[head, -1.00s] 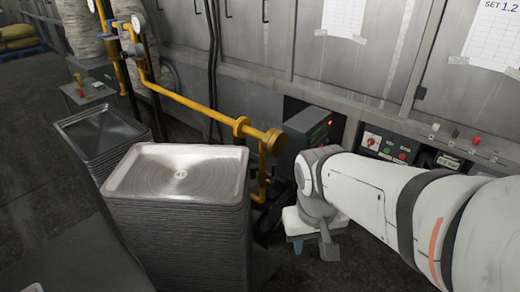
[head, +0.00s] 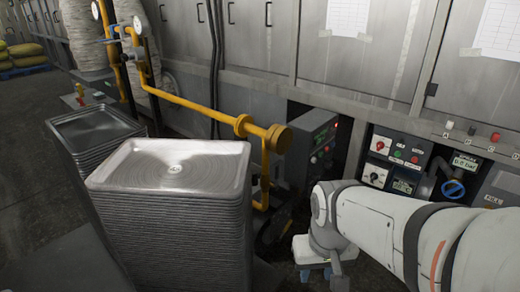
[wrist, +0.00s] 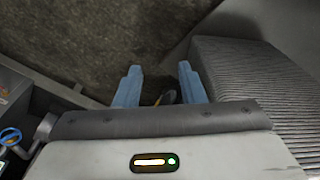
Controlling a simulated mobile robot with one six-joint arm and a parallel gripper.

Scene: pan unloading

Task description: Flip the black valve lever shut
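I cannot make out a black valve lever clearly in either view. A yellow pipe (head: 200,108) runs along the grey cabinets to a round yellow end cap (head: 278,139), then drops behind the tray stack. Dark parts near its lower end are too dim to tell apart. My gripper (head: 316,273) points down, right of the pipe's lower end. In the wrist view my gripper (wrist: 159,72) has its two blue fingers apart. A small dark piece with a yellowish edge (wrist: 169,97) shows between them, partly hidden by the gripper body; I cannot tell what it is.
A tall stack of metal trays (head: 172,170) stands left of my gripper, with a second stack (head: 95,128) behind it. A grey control box (head: 312,140) and a panel with a blue round valve (head: 453,189) line the right side. Dark floor lies below.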

